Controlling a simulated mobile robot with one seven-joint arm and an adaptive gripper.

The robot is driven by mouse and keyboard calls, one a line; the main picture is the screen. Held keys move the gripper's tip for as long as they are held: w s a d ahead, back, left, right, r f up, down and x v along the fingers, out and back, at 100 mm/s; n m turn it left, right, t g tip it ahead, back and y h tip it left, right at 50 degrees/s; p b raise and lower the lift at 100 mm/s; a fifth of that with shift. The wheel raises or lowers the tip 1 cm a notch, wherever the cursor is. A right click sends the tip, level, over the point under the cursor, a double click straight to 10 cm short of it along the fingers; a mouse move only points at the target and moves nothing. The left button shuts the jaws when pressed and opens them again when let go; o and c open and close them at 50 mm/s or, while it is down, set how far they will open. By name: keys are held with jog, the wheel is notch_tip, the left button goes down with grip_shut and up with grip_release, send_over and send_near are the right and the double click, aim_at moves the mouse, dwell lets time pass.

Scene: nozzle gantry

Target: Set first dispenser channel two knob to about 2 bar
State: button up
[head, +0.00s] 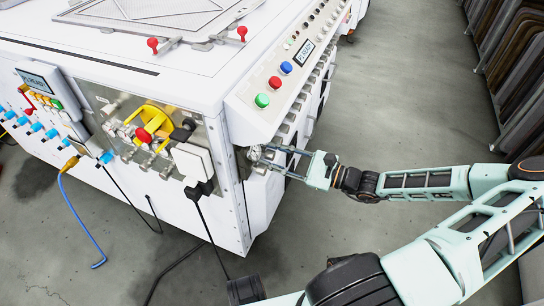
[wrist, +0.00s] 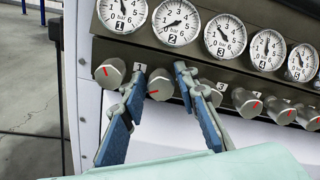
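In the wrist view, the channel two knob (wrist: 160,85) is a silver knob with a red mark, below the round gauge labelled 2 (wrist: 176,23). That gauge's needle points to the lower left, at a low reading; its exact value is too small to tell. My gripper (wrist: 160,73) has one blue finger on each side of this knob, with the knob between the fingertips. Narrow gaps seem to show beside the knob, so it does not look clamped. In the head view, my gripper (head: 262,154) reaches the machine's side under the sloped panel; the knob there is mostly hidden.
The channel one knob (wrist: 109,72) is close to the left finger, and another knob (wrist: 207,92) is close to the right finger. More knobs and gauges continue to the right. A control panel with coloured buttons (head: 275,82) overhangs my gripper. Open floor (head: 420,95) lies to the right.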

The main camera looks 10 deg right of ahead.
jog(key=shift+c, duration=0.2)
grip_shut()
jog(key=shift+r+p, duration=0.15)
jog(key=shift+p, duration=0.3)
jog(key=m+p, duration=0.2)
jog(key=shift+r+p, duration=0.15)
jog(key=shift+p, duration=0.2)
jog(key=m+p, duration=0.2)
jog(key=p, duration=0.1)
jog(key=shift+m, duration=0.3)
jog(key=m+p, duration=0.3)
jog(key=m, duration=0.2)
jog(key=shift+f+p, duration=0.2)
jog(key=shift+p, duration=0.1)
jog(key=m+p, duration=0.1)
jog(key=m, duration=0.5)
jog(key=shift+w+d+f, duration=0.1)
jog(key=shift+f, duration=0.05)
jog(key=shift+m+p, duration=0.3)
